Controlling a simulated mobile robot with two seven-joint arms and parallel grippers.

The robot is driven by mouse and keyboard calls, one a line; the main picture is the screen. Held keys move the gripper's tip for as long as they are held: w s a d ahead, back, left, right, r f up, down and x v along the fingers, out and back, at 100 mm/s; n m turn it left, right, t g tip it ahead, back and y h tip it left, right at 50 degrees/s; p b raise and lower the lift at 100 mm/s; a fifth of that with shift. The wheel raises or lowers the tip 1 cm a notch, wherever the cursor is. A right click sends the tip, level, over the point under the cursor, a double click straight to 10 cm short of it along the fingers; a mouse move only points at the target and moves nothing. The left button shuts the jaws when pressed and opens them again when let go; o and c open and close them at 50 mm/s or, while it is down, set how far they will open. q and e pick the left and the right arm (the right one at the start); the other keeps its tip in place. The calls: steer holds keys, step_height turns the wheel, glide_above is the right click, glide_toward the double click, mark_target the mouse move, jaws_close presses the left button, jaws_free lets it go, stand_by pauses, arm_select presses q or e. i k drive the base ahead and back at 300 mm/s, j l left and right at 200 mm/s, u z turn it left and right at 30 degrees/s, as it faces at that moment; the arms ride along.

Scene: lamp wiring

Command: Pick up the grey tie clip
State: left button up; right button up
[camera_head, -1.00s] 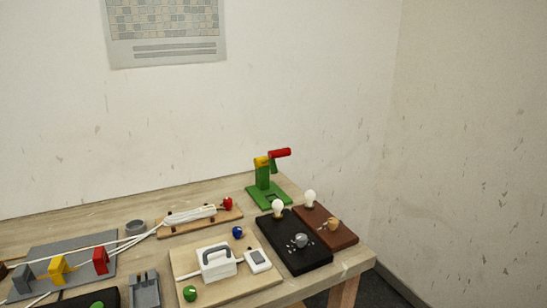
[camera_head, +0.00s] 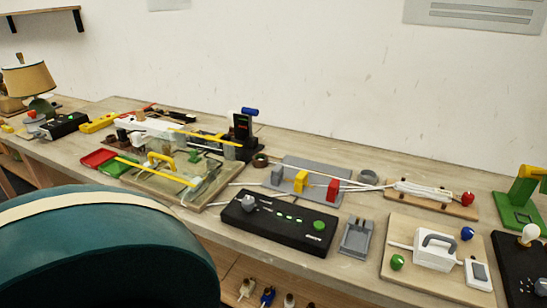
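A small upright grey piece (camera_head: 278,176) stands on a grey board (camera_head: 322,170) near the middle of the table, in a row with a yellow piece (camera_head: 300,181) and a red piece (camera_head: 332,190). It may be the grey tie clip, but I cannot tell for sure at this size. A grey ring (camera_head: 370,177) lies behind the board's right end, and a grey tray-like holder (camera_head: 357,237) lies nearer the front edge. White cables run by the board. Neither of my grippers is in view.
A large teal rounded form with a cream band (camera_head: 100,245) fills the lower left foreground. A black control box (camera_head: 280,222) lies in front of the grey board. A wooden board with a white handled unit (camera_head: 435,250) is at right. A lamp (camera_head: 28,80) stands far left.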

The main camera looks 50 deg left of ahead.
mark_target(278, 172)
steer(key=u, duration=1.5)
